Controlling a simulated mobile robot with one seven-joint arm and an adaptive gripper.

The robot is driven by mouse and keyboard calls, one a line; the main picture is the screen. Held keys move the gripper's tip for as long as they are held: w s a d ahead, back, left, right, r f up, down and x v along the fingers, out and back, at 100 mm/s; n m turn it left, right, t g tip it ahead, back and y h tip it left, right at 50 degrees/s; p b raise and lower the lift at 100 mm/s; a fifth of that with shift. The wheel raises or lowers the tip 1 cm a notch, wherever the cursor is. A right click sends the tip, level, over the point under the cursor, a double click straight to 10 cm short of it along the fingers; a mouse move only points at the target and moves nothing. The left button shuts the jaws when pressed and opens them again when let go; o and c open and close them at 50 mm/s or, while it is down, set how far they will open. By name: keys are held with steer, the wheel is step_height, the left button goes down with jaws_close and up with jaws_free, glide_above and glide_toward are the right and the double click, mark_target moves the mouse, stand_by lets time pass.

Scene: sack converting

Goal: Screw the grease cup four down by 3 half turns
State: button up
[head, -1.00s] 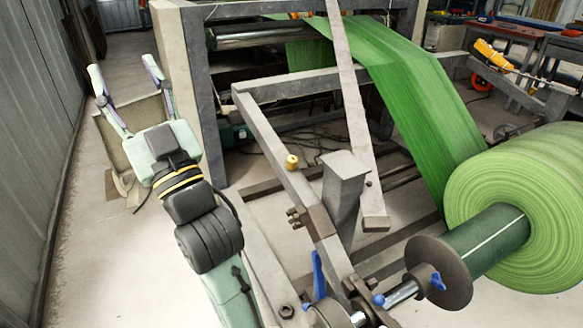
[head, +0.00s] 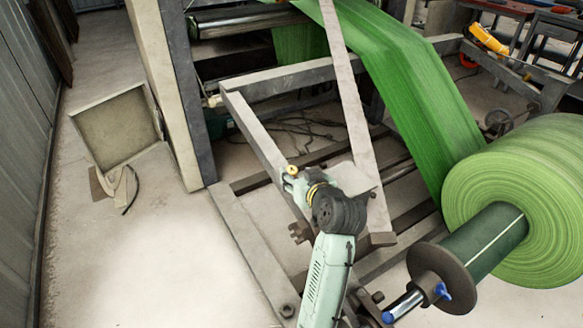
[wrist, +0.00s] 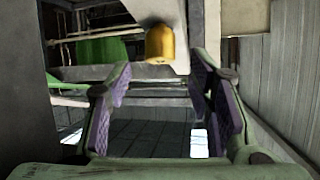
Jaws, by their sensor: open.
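The grease cup is a small yellow, brass-like cup (head: 292,170) on the grey side beam of the frame. In the wrist view the cup (wrist: 160,43) shows large and domed at top middle, against a pale beam face (wrist: 150,12). My gripper (wrist: 162,75) is open, with its two purple-padded fingers spread wide. The cup lies between them from left to right but higher in the picture than the fingertips. No contact shows. In the head view my gripper is close by the cup and mostly hidden behind my wrist.
A large green film roll (head: 530,200) on its shaft stands at the right, with a green web (head: 400,80) running up from it. A slanted grey bar (head: 350,110) rises close to my arm.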

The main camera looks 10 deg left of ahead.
mark_target(292, 170)
steer(key=shift+p+x, duration=0.3)
steer(key=shift+x, duration=2.35)
steer(key=shift+r, duration=0.1)
steer(key=shift+c, duration=0.6)
jaws_close()
